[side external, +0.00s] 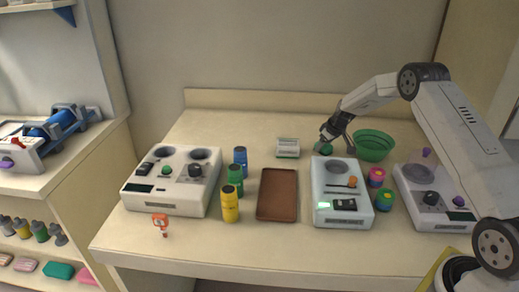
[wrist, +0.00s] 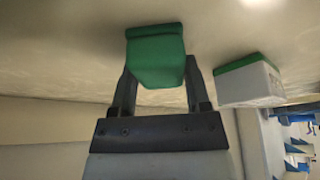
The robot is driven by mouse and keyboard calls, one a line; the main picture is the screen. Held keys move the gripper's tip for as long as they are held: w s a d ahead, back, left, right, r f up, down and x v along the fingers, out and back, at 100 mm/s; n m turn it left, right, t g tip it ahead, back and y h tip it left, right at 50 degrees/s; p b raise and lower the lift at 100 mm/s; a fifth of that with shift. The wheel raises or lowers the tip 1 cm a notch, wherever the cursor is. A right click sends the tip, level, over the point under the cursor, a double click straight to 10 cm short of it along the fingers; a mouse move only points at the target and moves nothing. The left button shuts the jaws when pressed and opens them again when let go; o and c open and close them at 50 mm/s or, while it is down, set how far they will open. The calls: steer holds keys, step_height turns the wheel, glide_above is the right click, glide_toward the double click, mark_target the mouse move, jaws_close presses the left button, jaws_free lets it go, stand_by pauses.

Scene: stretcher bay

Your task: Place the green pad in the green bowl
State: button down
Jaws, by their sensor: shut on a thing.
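The green pad (wrist: 156,58) is held between the two fingers of my gripper (wrist: 156,88) in the wrist view. In the side view, my gripper (side external: 331,141) is shut on the green pad (side external: 325,149), near the back edge of the white device in the middle. The green bowl (side external: 373,146) stands at the back right of the table, to the right of my gripper and apart from it. The bowl looks upright, and my arm passes above and beside it. The bowl does not show in the wrist view.
A white device (side external: 327,205) stands below and in front of my gripper. A small white and green box (side external: 288,148) is to its left and shows in the wrist view (wrist: 249,84). A brown tray (side external: 277,195), several coloured cans and other white devices (side external: 172,205) fill the table front.

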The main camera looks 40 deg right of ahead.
steer(key=shift+r, duration=0.1)
steer(key=shift+r, duration=0.8)
steer(key=s+a+r, duration=0.5)
steer(key=s+r, duration=0.6)
steer(key=s, duration=0.2)
steer(key=shift+a, duration=0.2)
steer(key=shift+r, duration=0.1)
steer(key=s+d+m+h, duration=0.1)
steer(key=s+d+m, duration=0.3)
steer(key=s+d, duration=0.4)
steer(key=s, duration=0.3)
steer(key=shift+d+r+m+g+h, duration=0.3)
steer(key=shift+r+h, duration=0.05)
steer(key=shift+h, duration=0.05)
